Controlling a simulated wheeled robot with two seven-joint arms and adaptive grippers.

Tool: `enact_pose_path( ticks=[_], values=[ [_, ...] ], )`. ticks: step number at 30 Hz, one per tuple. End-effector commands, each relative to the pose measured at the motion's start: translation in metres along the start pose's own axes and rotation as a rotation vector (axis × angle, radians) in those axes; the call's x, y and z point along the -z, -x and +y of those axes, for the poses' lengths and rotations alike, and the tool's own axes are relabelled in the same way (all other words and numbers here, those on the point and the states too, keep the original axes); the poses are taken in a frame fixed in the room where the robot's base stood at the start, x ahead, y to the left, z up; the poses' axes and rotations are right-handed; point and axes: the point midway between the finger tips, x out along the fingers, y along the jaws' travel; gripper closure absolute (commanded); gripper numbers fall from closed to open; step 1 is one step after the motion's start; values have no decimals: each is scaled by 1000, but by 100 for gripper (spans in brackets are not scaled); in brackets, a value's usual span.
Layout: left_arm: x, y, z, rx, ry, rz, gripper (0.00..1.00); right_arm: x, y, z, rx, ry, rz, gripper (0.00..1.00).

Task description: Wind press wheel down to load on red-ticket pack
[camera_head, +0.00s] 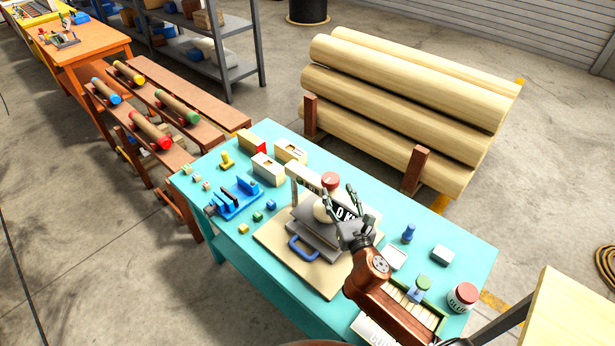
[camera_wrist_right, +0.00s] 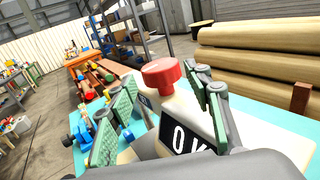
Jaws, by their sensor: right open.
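The press (camera_head: 300,172) stands on a cream board on the teal table, with a cream frame, grey plates and a blue handle (camera_head: 304,248) in front. A red round knob (camera_head: 330,180) tops it; I cannot tell if this is the press wheel. A black plate with white characters (camera_wrist_right: 188,140) sits below the knob in the wrist view. My right gripper (camera_head: 352,212) is open and empty at the press's right side. In the wrist view the red knob (camera_wrist_right: 162,73) shows beyond and between its fingers. No red-ticket pack is clearly identifiable. My left gripper is out of view.
On the table are a blue fixture (camera_head: 236,198), cream blocks (camera_head: 268,168), a slatted tray (camera_head: 425,312), a glue jar (camera_head: 463,297) and a blue peg (camera_head: 408,233). Large logs (camera_head: 400,105) lie behind. Racks with coloured-end rolls (camera_head: 150,130) stand left.

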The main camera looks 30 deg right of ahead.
Motion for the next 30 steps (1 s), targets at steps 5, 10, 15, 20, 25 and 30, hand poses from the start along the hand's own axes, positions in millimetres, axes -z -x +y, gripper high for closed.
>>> enact_pose_path(
  ticks=[5, 10, 15, 20, 25, 30],
  values=[
    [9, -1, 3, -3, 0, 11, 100, -1, -24, -1, 3, -1, -2, 40],
    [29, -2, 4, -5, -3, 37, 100, -1, -52, 0, 1, -1, -1, 40],
    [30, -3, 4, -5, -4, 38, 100, 0, -69, 1, -1, 0, 0, 40],
    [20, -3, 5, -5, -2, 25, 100, 0, -74, 2, -2, -1, 0, 40],
    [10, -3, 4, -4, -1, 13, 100, 0, -74, 2, -2, 0, 0, 40],
    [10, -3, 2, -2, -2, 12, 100, 0, -74, 2, -2, 0, 0, 50]
  ],
)
